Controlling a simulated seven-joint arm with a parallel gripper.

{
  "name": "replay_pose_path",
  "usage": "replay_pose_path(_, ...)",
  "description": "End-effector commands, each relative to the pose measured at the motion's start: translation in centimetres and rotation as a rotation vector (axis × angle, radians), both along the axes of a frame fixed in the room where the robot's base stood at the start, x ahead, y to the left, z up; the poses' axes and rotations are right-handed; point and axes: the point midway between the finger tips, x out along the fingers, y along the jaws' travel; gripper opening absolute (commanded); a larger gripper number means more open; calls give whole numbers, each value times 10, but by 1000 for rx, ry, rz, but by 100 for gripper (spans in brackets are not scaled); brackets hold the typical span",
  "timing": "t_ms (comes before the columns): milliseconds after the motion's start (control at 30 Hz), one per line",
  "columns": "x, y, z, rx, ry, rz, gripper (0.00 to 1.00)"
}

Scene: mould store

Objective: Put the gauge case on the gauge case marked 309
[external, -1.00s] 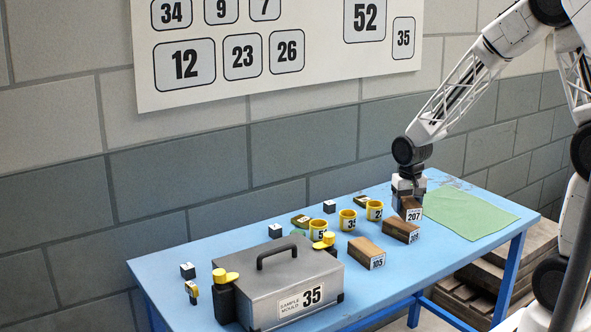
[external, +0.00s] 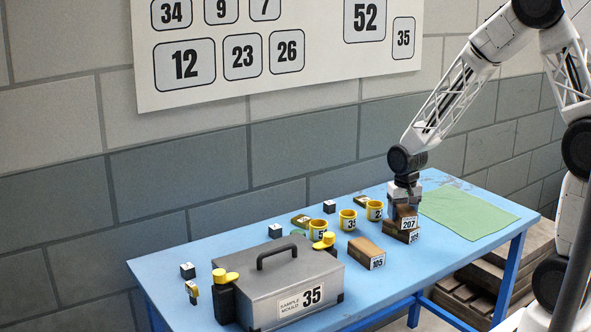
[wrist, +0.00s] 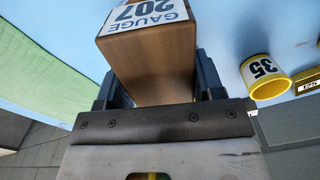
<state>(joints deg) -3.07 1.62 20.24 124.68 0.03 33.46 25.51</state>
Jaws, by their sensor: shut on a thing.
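My gripper (external: 404,207) is shut on the brown gauge case marked 207 (external: 409,222). In the wrist view the case (wrist: 150,62) sits between the two fingers, its white 207 label facing away from the palm. In the external view this case is over the brown gauge case marked 309 (external: 394,234), roughly level, its underside at the lower case's top. I cannot tell whether they touch. The upper case and the gripper hide part of the lower one, which lies on the blue table.
A grey sample mould box (external: 284,284) is at the front left. A green mat (external: 468,214) lies clear at the right of the blue table (external: 170,262).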

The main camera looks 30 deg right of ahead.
Motion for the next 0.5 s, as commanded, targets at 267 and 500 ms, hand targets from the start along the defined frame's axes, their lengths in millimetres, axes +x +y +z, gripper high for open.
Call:
replay_pose_path(267,0,0,-4,0,-1,0,18)
replay_pose_path(500,0,0,-7,0,0,0,18)
